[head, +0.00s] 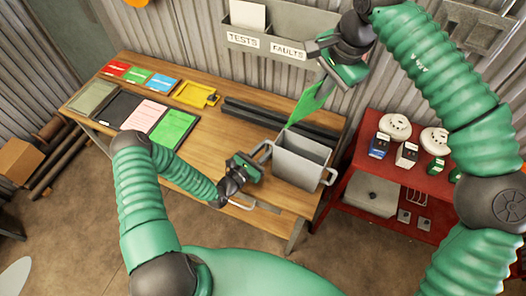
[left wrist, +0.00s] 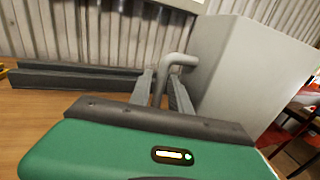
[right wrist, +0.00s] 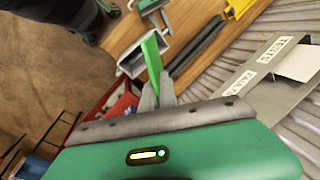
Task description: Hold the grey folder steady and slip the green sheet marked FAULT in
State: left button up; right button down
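The grey folder (head: 302,168) is an open-topped, box-like holder with a loop handle on each side, upright near the table's right end. My left gripper (head: 262,156) is at its left handle; in the left wrist view the fingers close around the handle (left wrist: 178,60), with the folder wall (left wrist: 245,70) to the right. My right gripper (head: 328,72) is shut on a green sheet (head: 308,103), which hangs tilted above the folder's back rim. In the right wrist view the sheet (right wrist: 152,55) points towards the folder's opening (right wrist: 146,50). Its marking is not readable.
A wall rack (head: 280,45) labelled TESTS and FAULTS is behind. Dark bars (head: 280,118) lie behind the folder. Pink (head: 145,115) and green (head: 175,127) sheets, small coloured cards and a yellow tray (head: 195,94) lie left on the table. A red shelf (head: 390,165) with detectors stands right.

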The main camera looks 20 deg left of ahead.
pick_arm(q)
jog(key=shift+a, duration=0.35)
jog(key=shift+c, duration=0.2)
pick_arm(e)
jog(key=shift+a, duration=0.4)
pick_arm(q)
jog(key=shift+c, duration=1.3)
jog(key=shift+d, duration=0.15)
grip_shut()
pick_arm(e)
jog(key=shift+d, duration=0.15)
pick_arm(q)
jog(key=shift+d, duration=0.35)
pick_arm(e)
jog(key=shift+d, duration=0.45)
pick_arm(q)
jog(key=shift+a, duration=0.1)
pick_arm(e)
jog(key=shift+a, duration=0.1)
